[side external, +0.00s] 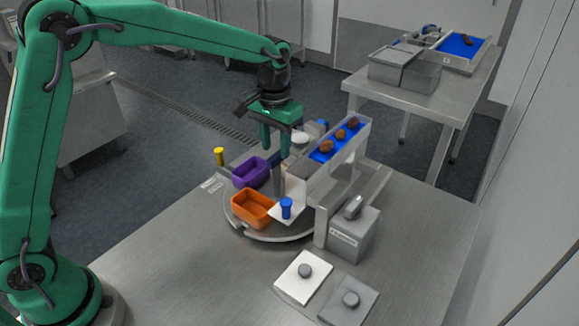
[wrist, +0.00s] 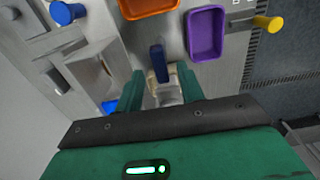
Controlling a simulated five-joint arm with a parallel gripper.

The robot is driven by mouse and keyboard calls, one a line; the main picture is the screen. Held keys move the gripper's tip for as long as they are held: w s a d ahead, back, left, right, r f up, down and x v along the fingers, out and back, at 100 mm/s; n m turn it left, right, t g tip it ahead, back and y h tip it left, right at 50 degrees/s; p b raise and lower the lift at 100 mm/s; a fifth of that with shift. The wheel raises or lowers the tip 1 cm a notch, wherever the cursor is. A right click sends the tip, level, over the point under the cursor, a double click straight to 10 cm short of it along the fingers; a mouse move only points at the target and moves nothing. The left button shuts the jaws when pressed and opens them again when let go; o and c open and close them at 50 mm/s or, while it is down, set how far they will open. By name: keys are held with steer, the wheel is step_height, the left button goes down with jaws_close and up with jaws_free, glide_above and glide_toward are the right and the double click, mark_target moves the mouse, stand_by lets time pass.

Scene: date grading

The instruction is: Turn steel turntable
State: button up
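The steel turntable (side external: 285,238) is a round plate on the workbench, seen mostly at its front rim. It bears a purple bin (side external: 250,172) and an orange bin (side external: 252,207). A dark upright post (side external: 278,178) stands near its middle, and the post also shows in the wrist view (wrist: 158,64). My gripper (side external: 275,150) points down above the turntable. Its two green fingers are apart in the wrist view (wrist: 161,88), with the post ahead of the gap. I cannot tell whether the fingers overlap the post in height. The turntable's far side is hidden.
A blue belt (side external: 322,154) with brown dates slopes beside the turntable, close to my gripper. A blue knob (side external: 286,207) and a yellow knob (side external: 219,156) stand by the bins. Two plates with grey knobs lie in front. The bench's left front is clear.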

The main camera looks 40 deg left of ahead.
mark_target(277, 178)
steer(key=shift+f, duration=1.3)
jaws_close()
